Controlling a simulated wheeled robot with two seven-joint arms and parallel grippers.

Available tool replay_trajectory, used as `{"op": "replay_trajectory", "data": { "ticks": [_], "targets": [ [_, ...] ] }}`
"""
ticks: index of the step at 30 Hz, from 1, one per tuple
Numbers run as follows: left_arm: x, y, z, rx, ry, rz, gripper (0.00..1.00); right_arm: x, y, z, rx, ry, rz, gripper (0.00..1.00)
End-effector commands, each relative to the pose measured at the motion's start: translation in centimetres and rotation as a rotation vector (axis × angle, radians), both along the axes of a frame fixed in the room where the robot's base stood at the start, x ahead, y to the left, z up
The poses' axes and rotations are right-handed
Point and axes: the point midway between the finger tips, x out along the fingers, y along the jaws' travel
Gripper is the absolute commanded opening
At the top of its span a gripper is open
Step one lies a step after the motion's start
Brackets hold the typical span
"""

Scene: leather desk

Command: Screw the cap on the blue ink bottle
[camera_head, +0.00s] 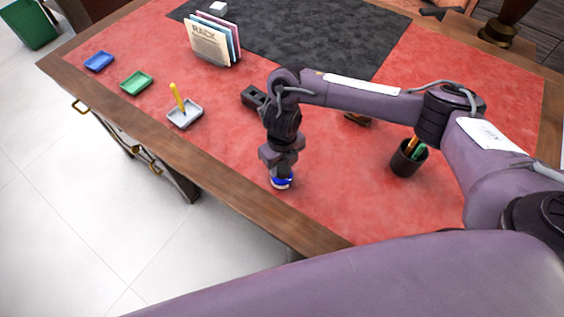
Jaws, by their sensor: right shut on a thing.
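The blue ink bottle (281,184) stands near the front edge of the red desk top, showing blue with a white band. My right gripper (281,172) points straight down over it and is shut at its top. The cap is hidden by the fingers, and I cannot make out its outline or how it sits on the bottle. My left gripper is not in view.
Blue (99,61), green (136,82) and grey trays (185,121) lie to the left; the grey one holds a yellow stick (177,97). A black pen cup (407,163) stands right of the bottle. A rack of cards (212,45) stands behind. The wooden desk edge (215,175) is close in front.

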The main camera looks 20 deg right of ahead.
Motion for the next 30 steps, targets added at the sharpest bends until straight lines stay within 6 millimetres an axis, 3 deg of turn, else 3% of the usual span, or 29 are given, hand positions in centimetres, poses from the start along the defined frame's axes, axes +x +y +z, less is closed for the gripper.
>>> {"op": "replay_trajectory", "data": {
  "ticks": [12, 30],
  "targets": [
    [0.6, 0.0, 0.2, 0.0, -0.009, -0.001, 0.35, 0.0, 0.0, -0.1, 0.0, 0.0, -0.018, 0.22],
    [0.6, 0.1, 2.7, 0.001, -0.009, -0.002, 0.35, -0.1, 0.0, -0.1, -0.002, 0.001, -0.343, 0.22]
  ]
}}
